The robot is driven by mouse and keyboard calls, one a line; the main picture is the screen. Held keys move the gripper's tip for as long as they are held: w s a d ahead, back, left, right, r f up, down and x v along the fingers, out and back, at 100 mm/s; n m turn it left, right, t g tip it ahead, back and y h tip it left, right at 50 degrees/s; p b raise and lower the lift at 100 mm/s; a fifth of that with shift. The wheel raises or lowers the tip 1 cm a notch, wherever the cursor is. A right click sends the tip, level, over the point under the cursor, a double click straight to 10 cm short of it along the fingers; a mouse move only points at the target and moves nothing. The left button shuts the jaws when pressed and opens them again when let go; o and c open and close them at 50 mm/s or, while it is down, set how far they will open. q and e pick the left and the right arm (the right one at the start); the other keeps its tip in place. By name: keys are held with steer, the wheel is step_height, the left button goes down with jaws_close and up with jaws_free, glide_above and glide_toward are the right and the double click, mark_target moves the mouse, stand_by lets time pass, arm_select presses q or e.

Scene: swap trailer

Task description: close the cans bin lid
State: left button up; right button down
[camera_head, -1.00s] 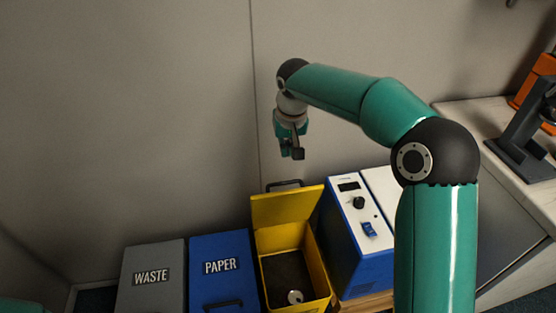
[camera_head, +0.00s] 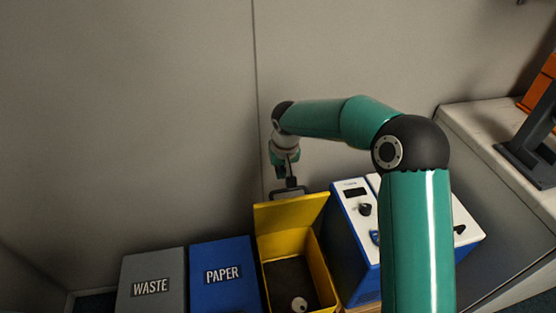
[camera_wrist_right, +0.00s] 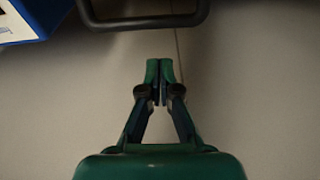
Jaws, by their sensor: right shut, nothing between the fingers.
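The yellow cans bin (camera_head: 318,262) stands open in the head view, with its lid (camera_head: 291,213) raised at the back. A dark handle (camera_head: 289,192) sticks up at the lid's top edge; it also shows at the top of the right wrist view (camera_wrist_right: 145,22). A small round light object (camera_head: 299,304) lies inside the bin. My right gripper (camera_head: 287,176) is above and behind the raised lid, close to the handle. In the right wrist view its fingertips (camera_wrist_right: 159,65) are together and empty, pointing toward the handle with a small gap. My left gripper is not in view.
A grey WASTE bin (camera_head: 152,268) and a blue PAPER bin (camera_head: 221,255) stand shut to the left. A blue and white machine (camera_head: 353,222) stands close on the right. The wall (camera_head: 150,110) is behind. A counter (camera_head: 480,135) is at the far right.

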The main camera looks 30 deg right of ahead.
steer(key=shift+s+a+f, duration=0.2)
steer(key=shift+s+f, duration=0.05)
steer(key=shift+s, duration=0.35)
steer(key=shift+s+a+f, duration=0.15)
steer(key=shift+s+f, duration=0.05)
steer(key=shift+s, duration=0.35)
